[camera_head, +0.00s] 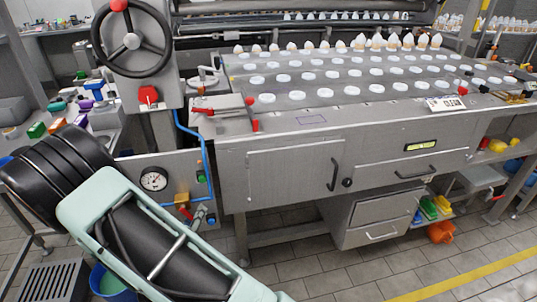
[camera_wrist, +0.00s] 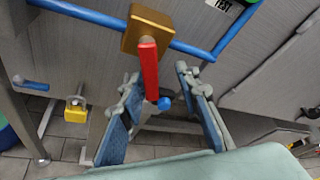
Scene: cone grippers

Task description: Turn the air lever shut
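The red air lever (camera_wrist: 149,70) hangs down from a brass valve block (camera_wrist: 147,30) on a blue pipe (camera_wrist: 84,14). In the wrist view the lever slants across the pipe's line. My gripper (camera_wrist: 160,79) is open, with one finger on each side of the lever's lower part. Gaps show on both sides, but contact lower down is hard to judge. A blue knob (camera_wrist: 165,103) shows between the fingers. In the head view the brass block (camera_head: 182,199), the lever (camera_head: 185,214) and my gripper (camera_head: 199,216) sit low on the panel, partly behind my arm.
A pressure gauge (camera_head: 153,179) is on the panel left of the valve. A green button (camera_head: 201,179) sits above it. A machine cabinet (camera_head: 285,170) stands to the right. A yellow padlock-like part (camera_wrist: 75,108) is at the lower left in the wrist view.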

